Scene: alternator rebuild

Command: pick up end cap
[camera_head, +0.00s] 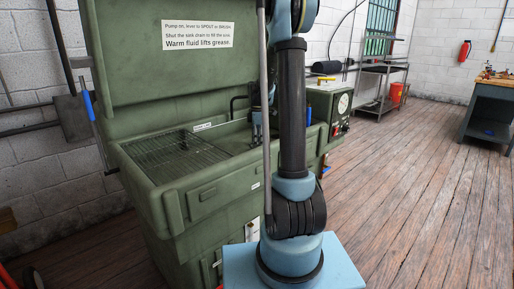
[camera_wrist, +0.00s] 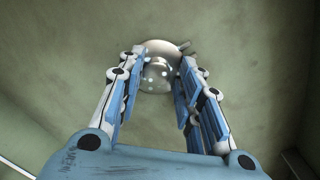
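A shiny, rounded, silver-grey metal part, which looks like the end cap (camera_wrist: 160,76), shows in the wrist view against a dull green surface. Small tabs stick out at its upper right. My gripper (camera_wrist: 163,62) is open, with its blue and white fingers spread to either side of the part. The fingertips overlap the part's edges in the picture; I cannot tell whether they touch it. Nothing is clearly gripped. In the head view my arm reaches to the green parts washer, and my gripper and the end cap cannot be made out behind it.
The green washer (camera_head: 205,195) has a wire grate (camera_head: 175,155) on its left and a raised lid with a sign (camera_head: 197,35). A machine with a gauge (camera_head: 343,103) stands beyond it. Wooden floor (camera_head: 425,190) is open on the right, before a workbench (camera_head: 490,108).

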